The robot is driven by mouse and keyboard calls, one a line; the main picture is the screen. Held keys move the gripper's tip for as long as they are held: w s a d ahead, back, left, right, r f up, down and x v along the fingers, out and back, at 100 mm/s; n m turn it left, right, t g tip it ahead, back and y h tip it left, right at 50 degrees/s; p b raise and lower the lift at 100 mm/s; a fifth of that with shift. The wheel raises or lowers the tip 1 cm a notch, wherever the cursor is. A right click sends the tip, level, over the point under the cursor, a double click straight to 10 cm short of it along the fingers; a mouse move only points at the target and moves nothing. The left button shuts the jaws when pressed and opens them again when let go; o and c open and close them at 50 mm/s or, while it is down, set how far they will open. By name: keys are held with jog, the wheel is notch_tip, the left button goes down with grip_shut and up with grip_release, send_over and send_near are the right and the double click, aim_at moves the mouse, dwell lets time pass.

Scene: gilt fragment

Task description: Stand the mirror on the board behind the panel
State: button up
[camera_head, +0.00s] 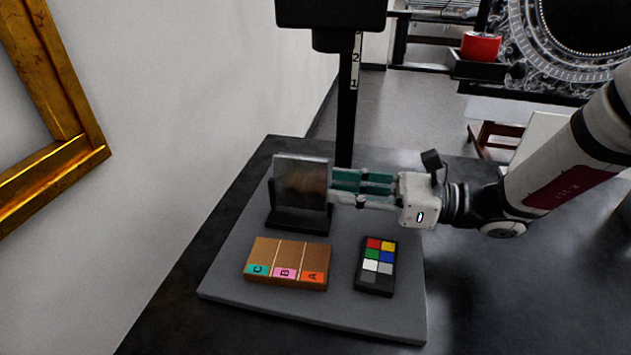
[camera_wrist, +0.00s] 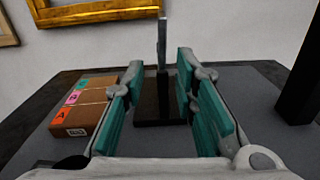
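The mirror (camera_head: 300,180) is a thin square reflective plate standing upright in a black base (camera_head: 297,219) on the grey board (camera_head: 225,278). In the head view it is beyond the brown panel (camera_head: 289,255) marked A, B and C. In the wrist view the mirror (camera_wrist: 162,42) shows edge-on, above its base (camera_wrist: 158,105), with the panel (camera_wrist: 88,112) to the left. My gripper (camera_head: 335,187) reaches in from the right, fingertips at the mirror's right edge. In the wrist view my gripper (camera_wrist: 158,75) is open, its green fingers apart with the mirror's line between them; neither visibly touches it.
A colour chart (camera_head: 376,266) lies on the board right of the panel. A black post (camera_head: 346,120) with a number scale stands behind the board. A gold frame (camera_head: 85,150) hangs on the left wall.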

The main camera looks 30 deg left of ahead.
jog(key=shift+v, duration=2.15)
jog(key=s+d+r+n+h, duration=0.1)
jog(key=s+n, duration=0.1)
jog(key=s, duration=0.1)
jog(key=s+d+r+n+g+h, duration=0.1)
jog(key=s+d+n+h, duration=0.1)
jog(key=s+d+r+n+h, duration=0.1)
jog(key=s, duration=0.2)
jog(key=shift+s+d+r+n+g+h, duration=0.25)
jog(key=shift+s+d+n+g+h, duration=0.05)
jog(key=shift+d+n, duration=0.1)
jog(key=s+d+n+t+h, duration=0.3)
jog(key=s+d+n+h, duration=0.2)
jog(key=d, duration=0.7)
jog(key=s+d+n+t+h, duration=0.4)
jog(key=s+d+h, duration=0.3)
jog(key=d, duration=0.6)
jog(key=s+n, duration=0.1)
jog(key=s, duration=0.1)
jog(key=shift+s+d+f+h, duration=0.15)
jog(key=shift+s+f+h, duration=0.15)
jog(key=shift+s+h, duration=0.1)
